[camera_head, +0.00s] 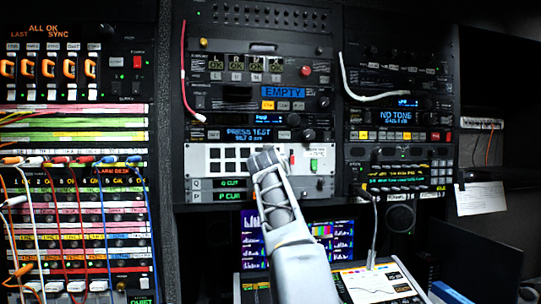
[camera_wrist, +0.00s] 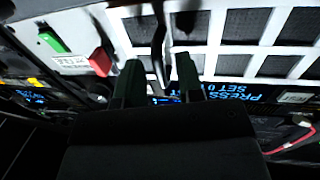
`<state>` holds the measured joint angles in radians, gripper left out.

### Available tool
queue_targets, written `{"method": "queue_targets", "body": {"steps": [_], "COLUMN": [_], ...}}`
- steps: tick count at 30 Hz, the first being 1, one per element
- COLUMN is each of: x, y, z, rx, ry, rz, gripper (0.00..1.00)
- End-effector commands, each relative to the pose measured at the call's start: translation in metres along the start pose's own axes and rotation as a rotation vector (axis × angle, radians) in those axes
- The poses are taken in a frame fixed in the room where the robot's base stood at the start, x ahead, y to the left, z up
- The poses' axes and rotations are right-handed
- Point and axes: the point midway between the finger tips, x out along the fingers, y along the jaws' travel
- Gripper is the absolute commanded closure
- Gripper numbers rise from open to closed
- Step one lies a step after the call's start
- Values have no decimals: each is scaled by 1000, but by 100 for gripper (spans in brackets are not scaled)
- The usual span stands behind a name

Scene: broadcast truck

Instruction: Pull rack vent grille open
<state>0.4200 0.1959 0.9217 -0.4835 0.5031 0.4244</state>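The rack vent grille is a pale panel with rows of dark rectangular openings (camera_head: 200,160) in the middle rack in the head view. It fills the upper right of the wrist view (camera_wrist: 240,50), seen upside down, and looks flush with the rack. My gripper (camera_head: 265,158) is in front of the panel's right-hand part, hiding some of it. In the wrist view, my gripper (camera_wrist: 158,65) has its two dark fingers apart. A thin dark bar, perhaps a handle (camera_wrist: 158,35), shows between and beyond the fingertips. I cannot tell whether they touch it.
A red block (camera_wrist: 100,61) and a green block (camera_wrist: 52,42) sit on the panel beside the fingers. Monitors (camera_head: 330,230) and a console (camera_head: 375,280) lie below. Patch cables (camera_head: 75,165) hang at left.

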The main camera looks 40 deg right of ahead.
Motion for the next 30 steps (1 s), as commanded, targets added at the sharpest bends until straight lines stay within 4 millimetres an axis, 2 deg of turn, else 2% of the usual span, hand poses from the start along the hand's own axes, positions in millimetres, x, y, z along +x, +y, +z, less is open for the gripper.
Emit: {"method": "queue_targets", "body": {"steps": [5, 14, 25, 30], "x": [9, 10, 10, 10], "y": [0, 0, 0, 0], "z": [0, 0, 0, 0], "rx": [0, 0, 0, 0], "ry": [0, 0, 0, 0], "rz": [0, 0, 0, 1], "gripper": [66, 66, 100, 100]}}
